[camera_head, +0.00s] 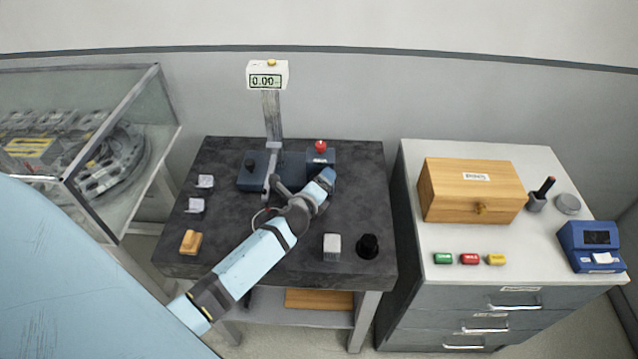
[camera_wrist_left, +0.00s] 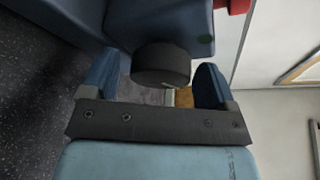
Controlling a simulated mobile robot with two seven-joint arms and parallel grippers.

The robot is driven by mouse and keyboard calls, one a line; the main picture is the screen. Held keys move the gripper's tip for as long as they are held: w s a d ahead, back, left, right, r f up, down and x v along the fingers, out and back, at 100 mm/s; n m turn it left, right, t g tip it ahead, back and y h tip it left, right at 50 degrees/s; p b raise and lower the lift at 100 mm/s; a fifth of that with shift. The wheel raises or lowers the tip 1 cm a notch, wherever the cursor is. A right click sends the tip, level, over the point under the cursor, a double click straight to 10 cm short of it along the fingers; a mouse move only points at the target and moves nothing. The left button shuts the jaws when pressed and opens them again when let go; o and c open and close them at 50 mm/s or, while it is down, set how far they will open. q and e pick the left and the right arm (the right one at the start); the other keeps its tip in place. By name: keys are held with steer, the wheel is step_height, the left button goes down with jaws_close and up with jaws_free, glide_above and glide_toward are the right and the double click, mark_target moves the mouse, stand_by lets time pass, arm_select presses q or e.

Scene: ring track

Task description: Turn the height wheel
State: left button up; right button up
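My left arm reaches over the dark stone table, and its gripper (camera_head: 327,180) is at the blue block (camera_head: 319,158) with a red knob on top. In the left wrist view, a black wheel (camera_wrist_left: 161,66) sticks out of the blue housing (camera_wrist_left: 155,22). My left gripper (camera_wrist_left: 153,86) has its fingers apart, one on each side of the wheel, with visible gaps. In the head view the wheel at this block is hidden by my gripper. The display (camera_head: 266,80) on the grey column (camera_head: 272,115) reads 0.00. My right gripper is not in view.
Small grey blocks, a wooden piece (camera_head: 190,243), a white block (camera_head: 332,247) and a black piece (camera_head: 367,246) lie around the table. A drawer cabinet (camera_head: 420,240) stands at right, a glass case (camera_head: 150,120) at left.

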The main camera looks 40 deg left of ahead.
arm_select(q)
steer(key=shift+s, duration=0.1)
steer(key=shift+s, duration=0.4)
steer(key=b+v, duration=0.1)
steer(key=v, duration=1.2)
steer(key=shift+w+d, duration=0.15)
